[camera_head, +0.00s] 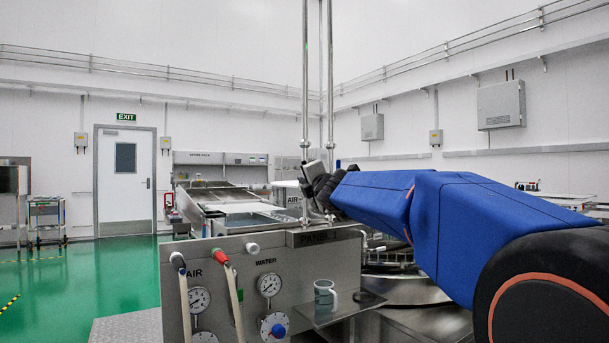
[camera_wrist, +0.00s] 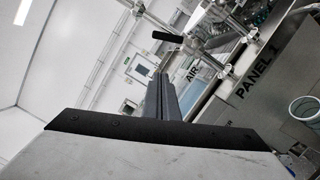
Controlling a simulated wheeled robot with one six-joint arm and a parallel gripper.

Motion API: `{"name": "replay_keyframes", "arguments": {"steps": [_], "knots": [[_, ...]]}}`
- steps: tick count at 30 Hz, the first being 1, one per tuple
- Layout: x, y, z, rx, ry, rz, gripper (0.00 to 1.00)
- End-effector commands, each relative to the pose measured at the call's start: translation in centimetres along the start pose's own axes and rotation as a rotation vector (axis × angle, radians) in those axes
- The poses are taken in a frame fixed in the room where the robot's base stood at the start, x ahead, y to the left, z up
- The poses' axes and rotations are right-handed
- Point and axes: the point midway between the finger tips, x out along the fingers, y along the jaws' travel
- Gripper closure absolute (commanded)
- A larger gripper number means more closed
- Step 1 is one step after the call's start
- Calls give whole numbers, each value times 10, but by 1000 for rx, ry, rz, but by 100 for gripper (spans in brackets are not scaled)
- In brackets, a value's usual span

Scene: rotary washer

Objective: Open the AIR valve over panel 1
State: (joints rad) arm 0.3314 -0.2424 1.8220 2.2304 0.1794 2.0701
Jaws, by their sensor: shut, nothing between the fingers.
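Panel 1 (camera_head: 240,285) is a grey metal panel at the lower middle of the head view. An AIR label (camera_head: 293,199) shows above it, beside vertical pipes (camera_head: 305,80). In the wrist view the AIR label (camera_wrist: 192,73) is just right of my gripper (camera_wrist: 160,76), with the PANEL 1 sign (camera_wrist: 257,68) further right. A black lever handle (camera_wrist: 167,37) joined to metal pipework shows above the fingertips, apparently apart from them. I cannot tell for sure that it is the AIR valve's. My gripper is shut and empty; in the head view its end is small near the pipes.
Hoses with a red fitting (camera_head: 219,254), gauges (camera_head: 270,285) and a blue knob (camera_head: 278,331) are on the panel front. A mug (camera_head: 324,296) stands on a small shelf at the panel's right. Round metal washer parts (camera_head: 405,289) lie below my arm.

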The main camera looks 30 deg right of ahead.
Motion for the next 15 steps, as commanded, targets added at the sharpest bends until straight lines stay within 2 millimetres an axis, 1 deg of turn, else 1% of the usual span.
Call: {"name": "replay_keyframes", "arguments": {"steps": [1,4,7,11,15], "knots": [[0,-1,-4,28,1,-6,100],[3,-3,-5,51,0,-13,100],[11,-4,-5,52,0,-14,100],[29,-4,-5,50,1,-13,100],[51,-4,-6,48,1,-14,100]]}}
